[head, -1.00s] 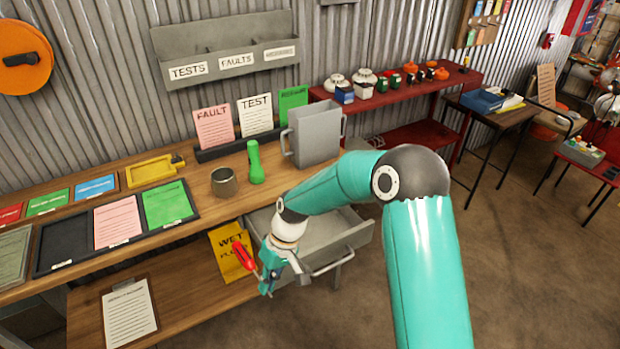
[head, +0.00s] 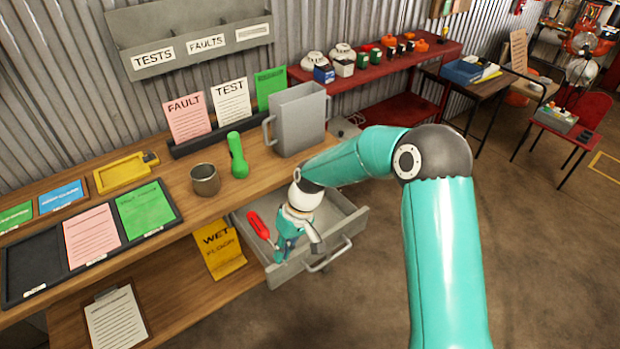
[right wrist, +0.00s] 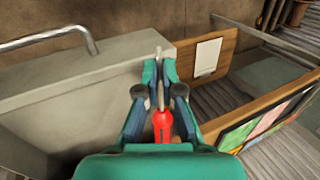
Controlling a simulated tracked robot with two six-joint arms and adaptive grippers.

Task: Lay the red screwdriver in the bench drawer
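The red screwdriver (head: 259,225) is in my right gripper (head: 281,247), its red handle sticking out to the left. In the right wrist view the fingers (right wrist: 160,72) are shut on it, with the metal shaft between them and the red handle (right wrist: 162,127) nearer the camera. The grey bench drawer (head: 344,248) is pulled open below the bench top. My right gripper overlaps the drawer's left front part in the head view; its exact height above the drawer is hard to tell. The drawer also shows in the right wrist view (right wrist: 70,95). My left gripper is not in view.
The wooden bench (head: 170,221) carries a grey jug (head: 299,120), a green torch (head: 238,158) and a metal cup (head: 205,180) behind the drawer. A yellow wet-floor sign (head: 219,250) hangs left of the drawer.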

